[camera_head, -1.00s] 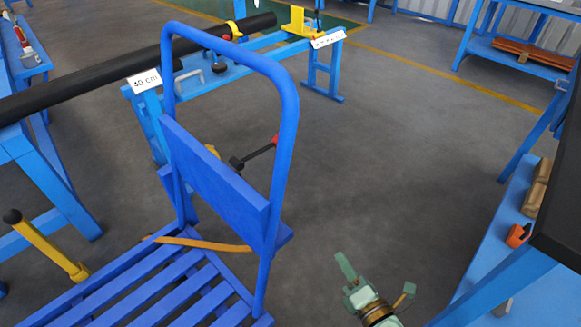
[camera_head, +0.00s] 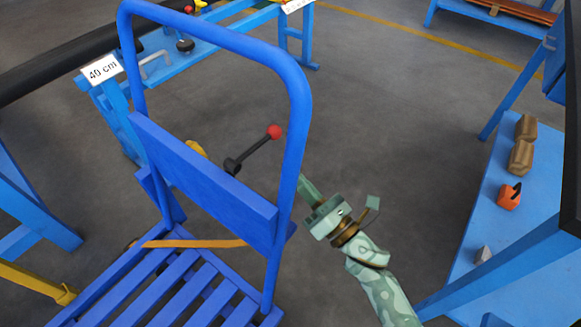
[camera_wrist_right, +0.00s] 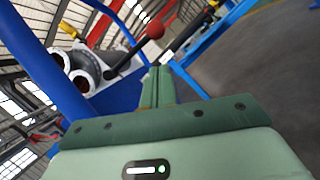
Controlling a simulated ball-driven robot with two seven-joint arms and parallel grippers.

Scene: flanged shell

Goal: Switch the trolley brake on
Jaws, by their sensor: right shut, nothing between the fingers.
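The blue trolley (camera_head: 200,185) stands at the left in the head view, with an upright handle frame, a panel and a slatted deck. A dark lever (camera_head: 250,153) with a red ball knob (camera_head: 274,131) sticks out behind the panel, tilted up to the right. In the right wrist view the red knob (camera_wrist_right: 155,29) is just ahead of the fingertips, slightly left. My green right gripper (camera_head: 308,188) is shut and empty, beside the right upright of the handle and below right of the knob, apart from the knob. My left gripper is out of view.
A blue bench (camera_head: 505,215) at the right holds wooden blocks (camera_head: 521,156) and an orange item (camera_head: 509,197). A long black pipe (camera_head: 50,80) lies at the left beside a "40 cm" sign (camera_head: 103,70). The floor between trolley and bench is clear.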

